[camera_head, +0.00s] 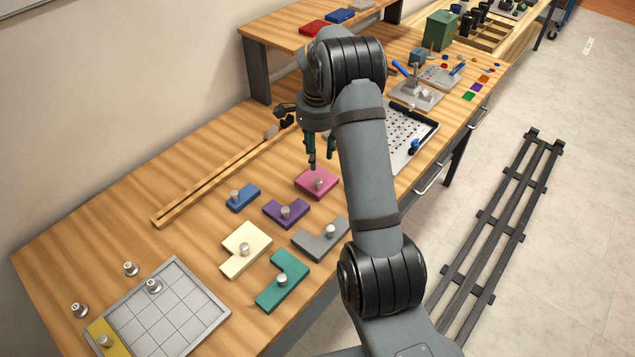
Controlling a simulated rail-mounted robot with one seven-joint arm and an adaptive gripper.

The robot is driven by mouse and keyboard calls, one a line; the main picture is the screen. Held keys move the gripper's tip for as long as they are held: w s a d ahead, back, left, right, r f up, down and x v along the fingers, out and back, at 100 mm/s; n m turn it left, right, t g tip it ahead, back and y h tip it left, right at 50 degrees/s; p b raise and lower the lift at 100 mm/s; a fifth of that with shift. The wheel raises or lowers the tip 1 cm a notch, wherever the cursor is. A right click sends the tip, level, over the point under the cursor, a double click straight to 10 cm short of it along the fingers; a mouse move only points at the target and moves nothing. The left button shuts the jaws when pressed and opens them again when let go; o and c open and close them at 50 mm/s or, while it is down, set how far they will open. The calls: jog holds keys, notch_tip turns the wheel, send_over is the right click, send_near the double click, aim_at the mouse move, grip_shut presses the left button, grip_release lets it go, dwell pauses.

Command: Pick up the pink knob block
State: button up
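The pink knob block (310,186) lies flat on the wooden table, a pink slab with a silver knob on top. My gripper (320,165) is above it, pointing down, with its two dark green fingers apart. The left fingertip appears close above the block's far edge. The gap between the fingers looks empty. I cannot tell the exact height of the fingertips over the block. My arm passes just right of the block in the picture.
Other knob blocks lie nearby: purple (277,211), blue (243,201), grey (311,242), cream (240,262) and teal (290,267). A grey grid tray (184,318) is front left. A wooden rail (200,190) lies behind the blocks. A perforated tray (424,132) stands at right.

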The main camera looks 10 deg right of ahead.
jog(key=m, duration=0.2)
jog(key=s+m, duration=0.1)
jog(key=m, duration=0.1)
jog(key=s+r+m, duration=0.1)
jog(key=m, duration=0.1)
jog(key=shift+a+r+m+g, duration=0.1)
jog(key=shift+a+m+g, duration=0.1)
jog(key=shift+m+g, duration=0.2)
jog(key=shift+m, duration=0.3)
send_over(318, 180)
notch_tip(318, 180, down, 5)
jog(key=shift+a+r+p, duration=0.15)
jog(key=shift+p, duration=0.3)
notch_tip(318, 180, down, 6)
jog(key=p, duration=0.2)
jog(key=shift+r+p, duration=0.15)
jog(key=shift+p, duration=0.2)
jog(key=shift+c, duration=1.3)
jog(key=c, duration=0.7)
grip_shut()
